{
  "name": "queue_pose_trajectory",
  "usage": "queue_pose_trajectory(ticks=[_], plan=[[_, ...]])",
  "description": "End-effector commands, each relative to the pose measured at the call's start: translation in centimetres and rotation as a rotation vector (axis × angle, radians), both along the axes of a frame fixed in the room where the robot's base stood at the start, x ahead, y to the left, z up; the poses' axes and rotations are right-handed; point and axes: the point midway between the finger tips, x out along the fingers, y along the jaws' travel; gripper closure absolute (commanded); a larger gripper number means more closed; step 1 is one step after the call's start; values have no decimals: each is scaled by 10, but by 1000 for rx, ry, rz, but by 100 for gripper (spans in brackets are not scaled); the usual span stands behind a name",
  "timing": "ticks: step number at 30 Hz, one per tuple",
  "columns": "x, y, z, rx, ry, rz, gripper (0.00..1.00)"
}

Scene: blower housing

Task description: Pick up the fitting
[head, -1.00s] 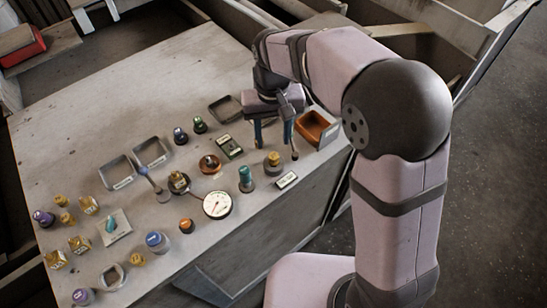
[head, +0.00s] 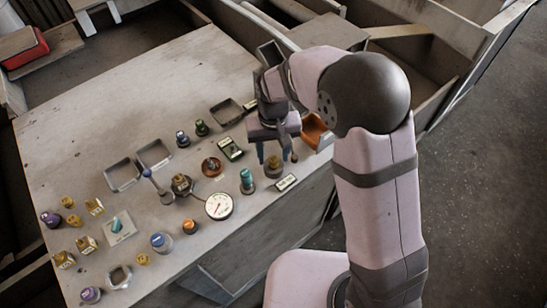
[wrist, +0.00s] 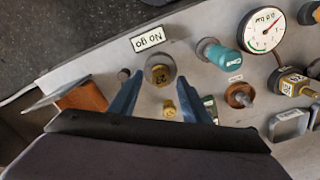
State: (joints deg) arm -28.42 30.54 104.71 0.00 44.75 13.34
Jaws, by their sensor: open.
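A brass fitting (wrist: 160,74) stands in a round grey base near the "No go" label in the wrist view. In the head view it shows as a brass top on a dark base (head: 273,165), just below my gripper. A second, smaller brass piece (wrist: 169,108) lies between my fingers in the wrist view; in the head view my gripper hides it. I cannot tell which of the two is the fitting meant. My gripper (wrist: 158,80) is open, with its blue fingers on either side of these pieces and nothing held. It also shows in the head view (head: 272,151), over the table's right part.
A teal-capped part (head: 247,182), a dial gauge (head: 219,206) and a "No go" label (head: 286,182) are close by. An orange tray (head: 316,133) stands just right of my gripper. Several brass pieces and knobs crowd the left. The table's upper left (head: 120,100) is clear.

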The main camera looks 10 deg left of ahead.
Motion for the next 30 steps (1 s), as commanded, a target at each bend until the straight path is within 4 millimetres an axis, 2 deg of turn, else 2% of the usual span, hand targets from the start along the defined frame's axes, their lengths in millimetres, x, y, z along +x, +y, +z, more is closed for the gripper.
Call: queue_pose_trajectory(ticks=[10,15,16,25,30], plan=[[0,0,-7,0,-1,0,57],[0,0,-7,0,0,0,97],[0,0,-7,0,-1,0,99],[0,0,-6,1,-2,0,100],[1,1,7,2,-5,0,100]])
